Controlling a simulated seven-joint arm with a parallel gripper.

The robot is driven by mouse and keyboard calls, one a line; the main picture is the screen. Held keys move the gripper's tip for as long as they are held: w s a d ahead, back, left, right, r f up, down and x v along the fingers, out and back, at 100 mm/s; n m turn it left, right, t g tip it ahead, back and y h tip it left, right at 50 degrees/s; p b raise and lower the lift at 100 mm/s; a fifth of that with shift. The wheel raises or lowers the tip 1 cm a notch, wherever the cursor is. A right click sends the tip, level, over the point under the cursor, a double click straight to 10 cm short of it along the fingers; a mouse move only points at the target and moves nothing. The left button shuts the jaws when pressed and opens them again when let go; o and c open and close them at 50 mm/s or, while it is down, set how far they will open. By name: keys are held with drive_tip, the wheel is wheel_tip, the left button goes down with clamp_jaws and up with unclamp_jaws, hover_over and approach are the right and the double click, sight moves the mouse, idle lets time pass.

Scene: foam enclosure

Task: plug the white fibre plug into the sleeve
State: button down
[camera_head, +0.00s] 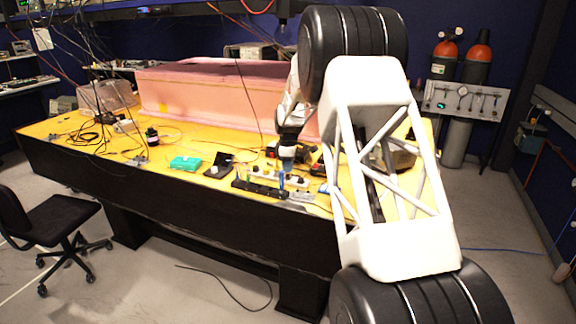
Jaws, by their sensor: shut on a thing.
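My gripper (286,163) points down over the front part of the yellow table, right of the middle of the view. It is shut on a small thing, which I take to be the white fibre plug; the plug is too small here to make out. A narrow blue upright piece (282,181) shows just below the fingertips, by a dark strip (258,188) at the table's front edge. I cannot tell whether the gripper or its load touches it. I cannot pick out the sleeve for sure among the small parts there.
A pink foam enclosure (200,95) stands behind. My large white arm link hides the table's right part. A chair (50,235) stands in front.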

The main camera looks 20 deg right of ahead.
drive_tip(key=shift+f, duration=0.8)
drive_tip(key=c, duration=0.9)
unclamp_jaws()
drive_tip(key=shift+c, duration=0.2)
drive_tip(key=shift+r, duration=3.9)
